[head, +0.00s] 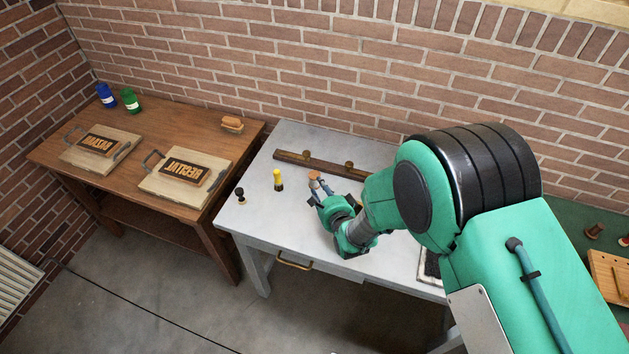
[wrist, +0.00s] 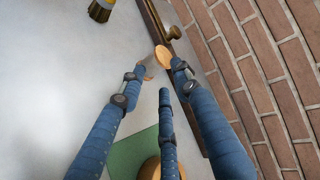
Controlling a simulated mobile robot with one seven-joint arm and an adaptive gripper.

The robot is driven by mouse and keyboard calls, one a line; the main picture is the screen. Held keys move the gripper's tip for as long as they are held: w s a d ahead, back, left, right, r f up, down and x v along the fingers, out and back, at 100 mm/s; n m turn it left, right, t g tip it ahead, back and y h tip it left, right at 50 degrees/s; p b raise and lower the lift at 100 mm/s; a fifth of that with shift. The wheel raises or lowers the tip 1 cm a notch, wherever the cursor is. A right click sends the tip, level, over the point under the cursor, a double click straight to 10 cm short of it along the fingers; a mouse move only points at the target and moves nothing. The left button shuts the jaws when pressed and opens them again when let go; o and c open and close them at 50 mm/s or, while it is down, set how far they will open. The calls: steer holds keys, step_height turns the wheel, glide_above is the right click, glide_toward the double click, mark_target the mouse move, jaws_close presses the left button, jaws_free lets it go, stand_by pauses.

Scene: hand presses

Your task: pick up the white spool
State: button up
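The white spool (wrist: 150,69) stands between the fingertips in the wrist view, its white side partly hidden by the left finger. Its tan round top (wrist: 163,55) faces up. In the head view its tan top (head: 313,175) shows just beyond my fingertips. My gripper (head: 318,188) reaches low over the grey table from the right. In the wrist view my gripper (wrist: 160,75) has its blue fingers spread, two on either side of the spool and one nearer below it. The fingers look open; whether any touches the spool is not clear.
A dark rail with brass knobs (head: 320,164) lies behind the spool. A yellow-topped brush (head: 278,179) and a black-knobbed item (head: 240,194) stand to the left. A green patch (wrist: 128,155) and a wooden disc (wrist: 150,169) lie beneath my fingers. The brick wall (wrist: 275,60) is behind.

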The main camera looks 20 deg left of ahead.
mark_target(315, 180)
steer(key=shift+b+x, duration=0.3)
steer(key=shift+x, duration=1.85)
jaws_close()
